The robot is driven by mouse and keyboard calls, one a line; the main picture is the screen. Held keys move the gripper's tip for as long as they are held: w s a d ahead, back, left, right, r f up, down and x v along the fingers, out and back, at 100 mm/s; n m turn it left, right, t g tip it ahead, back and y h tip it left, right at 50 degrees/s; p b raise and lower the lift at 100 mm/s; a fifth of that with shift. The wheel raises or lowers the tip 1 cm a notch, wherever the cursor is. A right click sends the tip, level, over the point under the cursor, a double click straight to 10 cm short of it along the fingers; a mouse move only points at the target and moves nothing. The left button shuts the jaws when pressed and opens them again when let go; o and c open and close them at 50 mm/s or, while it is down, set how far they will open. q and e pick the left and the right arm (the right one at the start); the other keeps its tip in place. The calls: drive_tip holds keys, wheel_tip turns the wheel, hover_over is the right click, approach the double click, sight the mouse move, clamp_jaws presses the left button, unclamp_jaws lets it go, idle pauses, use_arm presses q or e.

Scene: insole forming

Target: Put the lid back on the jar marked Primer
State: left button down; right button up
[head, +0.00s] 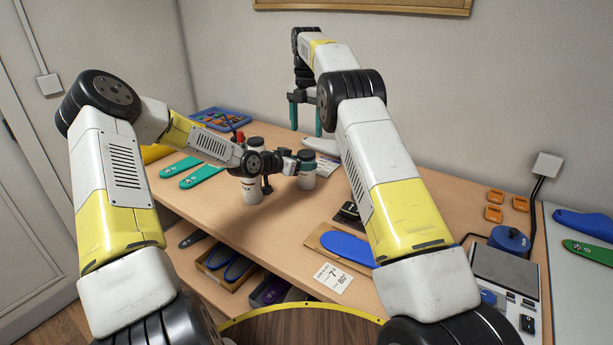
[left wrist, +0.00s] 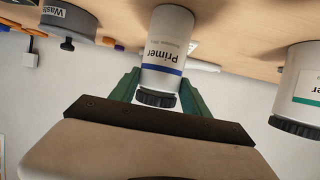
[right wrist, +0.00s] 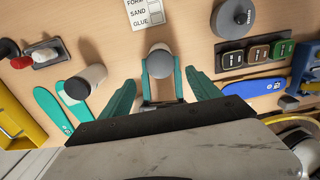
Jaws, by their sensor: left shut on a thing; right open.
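The Primer jar (left wrist: 165,55) is white with a blue band, and a dark ribbed top (left wrist: 157,98) shows on it. In the head view the jar (head: 307,182) is upright and seems to stand on the table. My left gripper (head: 307,164) is shut on the jar's upper body, a green finger on each side. My right gripper (head: 306,118) is open and empty, raised at the back. In the right wrist view the jar's round grey top (right wrist: 160,62) lies below and between its fingers. I cannot tell whether that top is a lid.
A similar jar (head: 250,190) with a green band and dark cap (right wrist: 75,88) stands nearby. Green insoles (head: 188,172) lie left; a blue insole (head: 347,248) lies on a board in front.

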sight(306, 153)
drive_tip(key=shift+f, duration=4.05)
drive_tip(key=c, duration=1.5)
drive_tip(key=shift+o, duration=0.2)
drive_tip(key=m, duration=0.3)
drive_tip(key=o, duration=1.6)
drive_tip(key=shift+c, duration=0.2)
drive_tip(key=shift+r, duration=0.1)
